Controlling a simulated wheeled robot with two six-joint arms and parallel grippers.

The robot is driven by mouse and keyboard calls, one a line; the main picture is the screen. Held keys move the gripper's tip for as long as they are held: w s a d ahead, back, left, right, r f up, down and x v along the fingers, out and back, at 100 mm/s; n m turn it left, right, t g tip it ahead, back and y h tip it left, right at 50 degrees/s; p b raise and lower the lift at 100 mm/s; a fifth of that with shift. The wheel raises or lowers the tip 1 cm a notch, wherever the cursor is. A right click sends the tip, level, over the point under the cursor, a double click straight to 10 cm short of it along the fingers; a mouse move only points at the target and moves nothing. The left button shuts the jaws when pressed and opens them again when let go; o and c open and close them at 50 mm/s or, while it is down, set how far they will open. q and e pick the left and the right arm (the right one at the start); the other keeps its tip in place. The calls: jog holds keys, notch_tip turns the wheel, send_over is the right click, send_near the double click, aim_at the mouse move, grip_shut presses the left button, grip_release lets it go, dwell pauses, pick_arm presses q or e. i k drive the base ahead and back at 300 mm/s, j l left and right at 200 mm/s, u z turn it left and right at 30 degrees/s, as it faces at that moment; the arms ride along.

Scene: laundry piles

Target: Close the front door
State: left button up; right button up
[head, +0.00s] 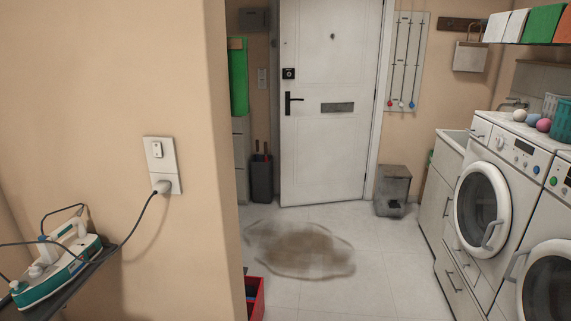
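The white front door (332,75) stands at the far end of the room. It has a black lever handle (291,102) and a dark lock (289,73) near its left edge, a grey mail slot (337,107) and a small peephole. Its bottom edge slants, with the left corner lower and nearer to me, so it looks swung partly inward. The white door frame (382,80) shows along its right side. The left jamb is not visible. Neither of my grippers is in view.
A beige wall corner (190,90) blocks the left foreground, beside an iron (60,262). A grey bin (392,188) stands right of the door. Washing machines (500,160) line the right side.

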aim_at(324, 156)
jog(key=i+l+z, duration=0.65)
jog(key=i, duration=0.3)
jog(key=i+z, duration=0.35)
jog(key=i, duration=0.15)
jog(key=i+j+u, duration=0.1)
jog(key=i+u, duration=0.15)
jog(key=i, duration=0.4)
jog(key=i+u, duration=0.3)
jog(key=i, duration=0.35)
jog(key=i+l+u, duration=0.25)
jog(key=i, duration=0.35)
jog(key=i+j+u, duration=0.2)
jog(key=i+u, duration=0.25)
jog(key=i, duration=0.6)
jog(key=i+l+u, duration=0.15)
jog(key=i+u, duration=0.25)
jog(key=i, duration=0.65)
jog(key=i+j, duration=0.2)
jog(key=i, duration=0.25)
